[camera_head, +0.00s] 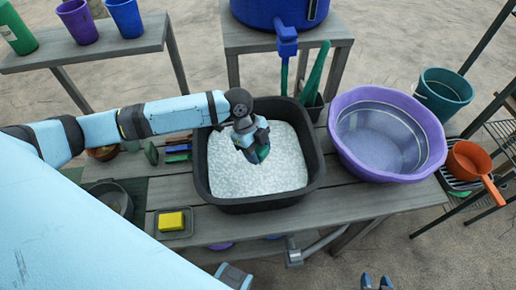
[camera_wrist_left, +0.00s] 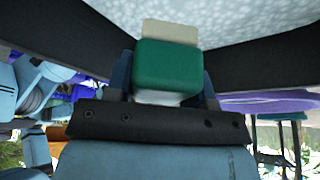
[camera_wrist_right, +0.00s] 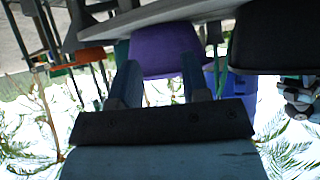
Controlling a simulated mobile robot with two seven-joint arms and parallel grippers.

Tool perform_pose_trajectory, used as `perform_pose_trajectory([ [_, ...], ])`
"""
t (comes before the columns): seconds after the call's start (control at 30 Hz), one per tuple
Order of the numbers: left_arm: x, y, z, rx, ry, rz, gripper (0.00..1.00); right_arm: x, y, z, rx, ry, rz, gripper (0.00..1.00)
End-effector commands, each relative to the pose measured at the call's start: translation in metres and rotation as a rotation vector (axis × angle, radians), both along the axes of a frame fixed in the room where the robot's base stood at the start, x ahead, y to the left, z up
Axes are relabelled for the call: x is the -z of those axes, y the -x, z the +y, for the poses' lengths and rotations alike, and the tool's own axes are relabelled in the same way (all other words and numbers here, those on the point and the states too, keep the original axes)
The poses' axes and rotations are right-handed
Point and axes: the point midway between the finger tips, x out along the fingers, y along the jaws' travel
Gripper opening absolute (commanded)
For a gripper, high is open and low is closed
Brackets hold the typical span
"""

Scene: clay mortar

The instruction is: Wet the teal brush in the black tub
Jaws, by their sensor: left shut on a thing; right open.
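The black tub (camera_head: 208,165) stands on the grey wooden table and holds a pale, speckled, rippled surface. My left gripper (camera_head: 252,146) is inside the tub's outline, over its back-middle part. It is shut on the teal brush (camera_head: 263,154). In the left wrist view, the brush (camera_wrist_left: 168,66) is a teal block with a pale end (camera_wrist_left: 170,32) pointing towards the tub's contents. I cannot tell whether that end touches the surface. My right gripper (camera_head: 376,283) is open and empty at the front, low and off the table; it also shows in the right wrist view (camera_wrist_right: 162,82).
A purple basin (camera_head: 345,150) stands right of the tub. A yellow sponge (camera_head: 171,221) lies on a small tray at the left front. A blue barrel (camera_head: 270,12) with a tap stands behind. An orange pan (camera_head: 470,160) is on the right rack.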

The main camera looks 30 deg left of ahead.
Motion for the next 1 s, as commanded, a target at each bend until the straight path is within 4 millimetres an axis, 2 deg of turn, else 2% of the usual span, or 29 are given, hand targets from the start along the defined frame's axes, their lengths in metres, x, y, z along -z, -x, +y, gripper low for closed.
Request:
perform_pose_trajectory([
  [0.03,0.014,0.0,0.0,0.0,0.0,0.0,0.3,0.013,0.0,0.0,-0.001,-0.001,-0.001,0.43],
  [0.5,0.08,0.0,0.0,0.0,0.0,0.0,0.3,0.065,-0.003,0.004,0.019,-0.032,0.029,0.43],
  [0.73,0.108,0.0,0.0,0.0,0.0,0.0,0.3,0.082,-0.009,0.006,0.032,-0.053,0.044,0.43],
  [1.0,0.122,0.0,0.0,0.0,0.0,-0.001,0.3,0.079,-0.014,0.01,0.025,-0.054,0.013,0.43],
])
